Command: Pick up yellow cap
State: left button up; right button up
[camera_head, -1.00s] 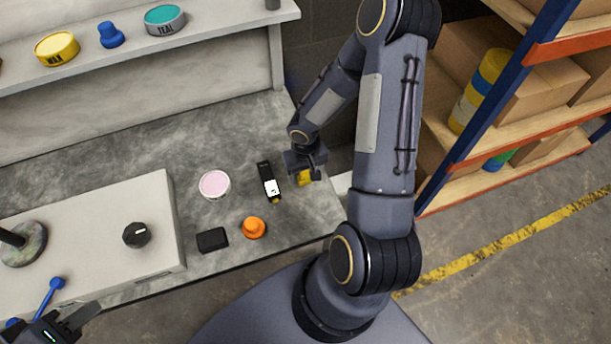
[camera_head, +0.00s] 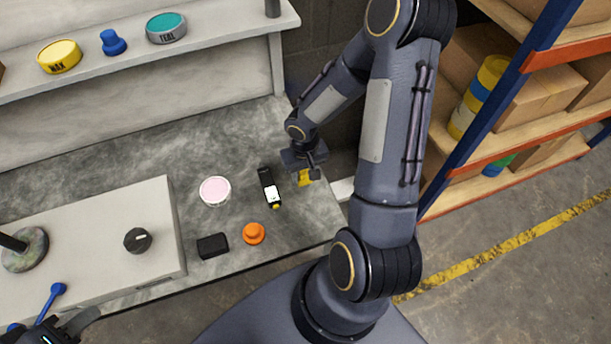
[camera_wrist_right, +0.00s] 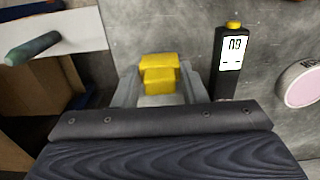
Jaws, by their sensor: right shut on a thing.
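The yellow cap (camera_head: 305,178) is at the right end of the grey bench, partly hidden by my right gripper (camera_head: 313,174). In the right wrist view the yellow cap (camera_wrist_right: 159,74) sits between the two fingers of my right gripper (camera_wrist_right: 159,88), which is shut on it. I cannot tell whether the cap touches the bench. My left gripper (camera_head: 66,328) is at the bottom left corner near a blue-handled tool, cut off by the frame edge, and its fingers are not clear.
A black meter (camera_head: 268,187) lies just left of the cap. A pink-topped tin (camera_head: 215,190), an orange knob (camera_head: 253,233) and a black block (camera_head: 212,245) are further left. A shelf (camera_head: 200,50) holds tins at the back. A rack (camera_head: 535,130) stands right.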

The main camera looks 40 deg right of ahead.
jog(key=s+a+r, duration=0.5)
jog(key=a+r, duration=0.4)
jog(key=a, duration=0.3)
jog(key=shift+a+b, duration=0.3)
jog(key=shift+a, duration=0.05)
